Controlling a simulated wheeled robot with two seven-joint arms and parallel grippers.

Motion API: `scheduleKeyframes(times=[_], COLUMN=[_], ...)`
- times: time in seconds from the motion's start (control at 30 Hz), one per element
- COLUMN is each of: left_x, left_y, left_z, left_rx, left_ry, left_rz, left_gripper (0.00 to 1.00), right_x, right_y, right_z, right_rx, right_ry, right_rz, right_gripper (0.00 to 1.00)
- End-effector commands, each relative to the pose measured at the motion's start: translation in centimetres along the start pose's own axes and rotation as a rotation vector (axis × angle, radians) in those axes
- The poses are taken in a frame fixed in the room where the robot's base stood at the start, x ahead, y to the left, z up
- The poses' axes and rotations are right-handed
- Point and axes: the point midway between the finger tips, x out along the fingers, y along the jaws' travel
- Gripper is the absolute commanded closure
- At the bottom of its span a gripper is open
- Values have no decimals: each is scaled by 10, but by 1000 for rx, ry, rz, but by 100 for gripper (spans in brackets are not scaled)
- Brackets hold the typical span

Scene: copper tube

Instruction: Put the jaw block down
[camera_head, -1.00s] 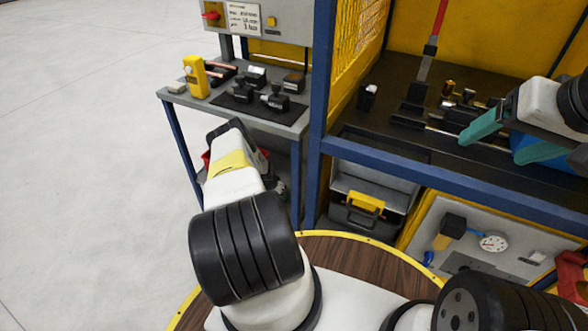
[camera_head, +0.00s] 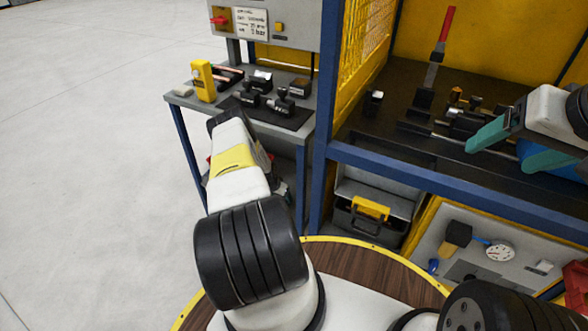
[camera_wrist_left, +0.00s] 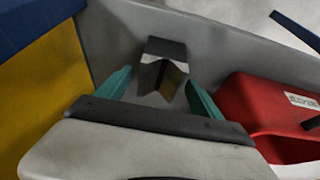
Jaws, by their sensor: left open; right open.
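A jaw block (camera_wrist_left: 163,68) with a dark top and a shiny V-shaped notch shows in the left wrist view, on or just above a grey surface. My left gripper (camera_wrist_left: 160,84) is open, with one teal finger on each side of the block; I cannot tell whether they touch it. In the head view my left forearm hides this gripper and the block, low beside the grey side table (camera_head: 180,99). My right gripper (camera_head: 512,146) is open over the dark workbench (camera_head: 400,85) at the right, its teal fingers apart.
A red bin (camera_wrist_left: 265,110) stands close right of my left gripper. A blue post (camera_head: 325,110) and yellow mesh panel (camera_head: 358,50) separate table and workbench. Black fixtures (camera_head: 283,103) and a yellow device (camera_head: 203,80) stand on the side table. A toolbox (camera_head: 365,215) sits below.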

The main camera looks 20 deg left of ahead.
Motion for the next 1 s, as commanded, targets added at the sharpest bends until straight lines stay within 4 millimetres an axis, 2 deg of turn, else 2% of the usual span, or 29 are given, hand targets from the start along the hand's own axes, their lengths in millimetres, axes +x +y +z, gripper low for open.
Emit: scheduleKeyframes(times=[0.03, 0.2, 0.4, 0.6, 1.0], left_x=[-13, -48, -77, -86, -86], left_y=[-1, -1, 0, 0, 0], left_z=[-2, -2, -1, 0, 0], left_rx=[3, 1, 0, -1, 0], left_ry=[0, 1, 1, 0, 0], left_rz=[0, -1, 0, 0, 0], left_gripper=[24, 24, 24, 24, 24], right_x=[0, 0, 0, 0, 0], right_y=[0, 0, 0, 0, 0], right_z=[0, 0, 0, 0, 0], right_rx=[0, 0, 0, 0, 0], right_ry=[0, 0, 0, 0, 0], right_rz=[0, 0, 0, 0, 0], right_gripper=[24, 24, 24, 24, 24])
